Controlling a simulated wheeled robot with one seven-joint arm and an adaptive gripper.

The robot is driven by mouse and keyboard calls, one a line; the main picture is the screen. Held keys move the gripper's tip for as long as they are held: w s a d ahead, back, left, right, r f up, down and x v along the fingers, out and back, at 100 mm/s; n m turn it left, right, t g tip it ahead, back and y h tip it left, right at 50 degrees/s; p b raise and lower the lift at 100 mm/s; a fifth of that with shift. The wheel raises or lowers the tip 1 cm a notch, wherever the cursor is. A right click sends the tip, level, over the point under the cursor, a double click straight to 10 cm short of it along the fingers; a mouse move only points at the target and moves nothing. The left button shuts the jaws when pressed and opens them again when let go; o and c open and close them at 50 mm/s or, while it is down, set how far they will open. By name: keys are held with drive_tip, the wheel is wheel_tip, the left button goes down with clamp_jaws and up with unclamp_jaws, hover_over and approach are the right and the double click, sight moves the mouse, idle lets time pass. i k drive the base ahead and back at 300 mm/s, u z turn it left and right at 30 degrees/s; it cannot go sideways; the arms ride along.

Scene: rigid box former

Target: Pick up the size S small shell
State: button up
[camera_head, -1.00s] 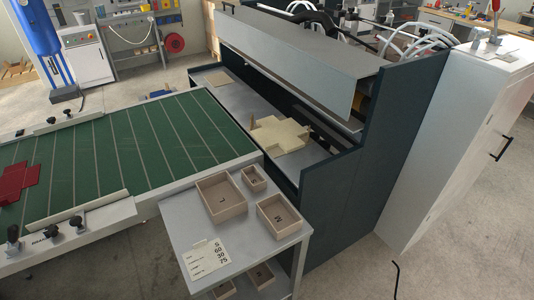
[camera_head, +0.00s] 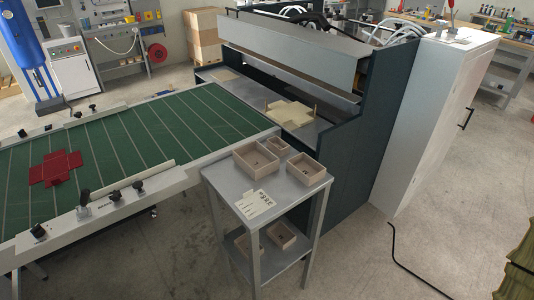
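The small shell (camera_head: 277,143), the smallest of three open grey-brown boxes, stands at the back of the grey cart's top. Its S mark was readable a second ago but is too small to read now. A larger shell (camera_head: 239,166) is to its left and front, and a medium shell (camera_head: 322,173) is to its right and front. The small shell stands upright, close to both; I cannot tell if they touch. My gripper is not in view.
The grey cart (camera_head: 222,183) holds a white label card (camera_head: 258,202) on top and two boxes (camera_head: 282,236) on its lower shelf. A green conveyor (camera_head: 125,130) with a red blank (camera_head: 55,167) is at left, the dark machine (camera_head: 340,190) behind. Floor at front right is mostly clear.

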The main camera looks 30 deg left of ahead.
sight(280, 148)
drive_tip(key=u, duration=1.2)
